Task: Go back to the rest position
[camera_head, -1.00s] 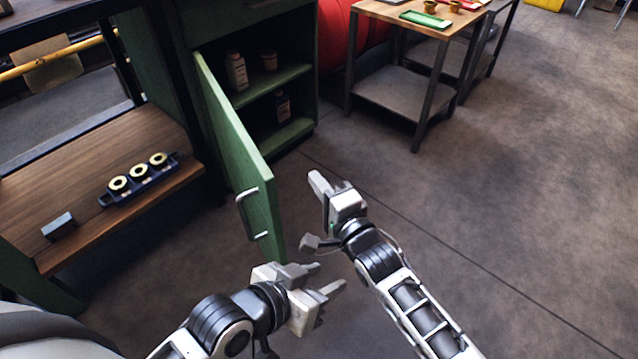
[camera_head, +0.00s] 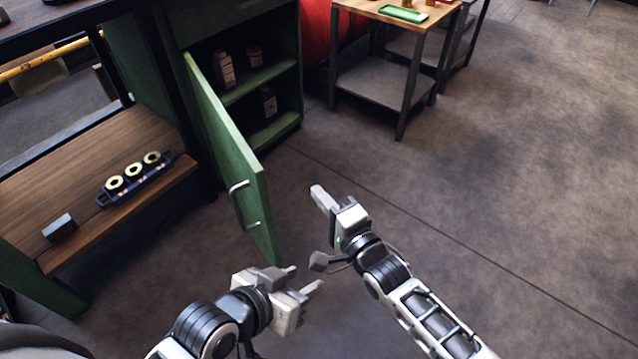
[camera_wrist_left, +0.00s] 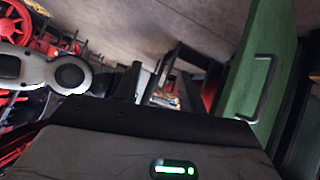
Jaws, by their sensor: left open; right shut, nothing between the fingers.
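My left gripper (camera_head: 304,280) is the lower one in the head view. Its fingers are apart and empty, just below the bottom edge of the open green cabinet door (camera_head: 228,158) in the picture. My right gripper (camera_head: 318,192) is above and to its right over bare floor. It is shut and empty. In the left wrist view the green door (camera_wrist_left: 262,70) and its handle (camera_wrist_left: 268,92) fill the right side, apart from the gripper body.
The open cabinet (camera_head: 295,85) holds several bottles and jars. A wooden bench (camera_head: 60,160) at left bears a blue holder (camera_head: 135,190) with three rings and a small dark block (camera_head: 60,228). A side table (camera_head: 400,40) stands beyond. The floor at right is clear.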

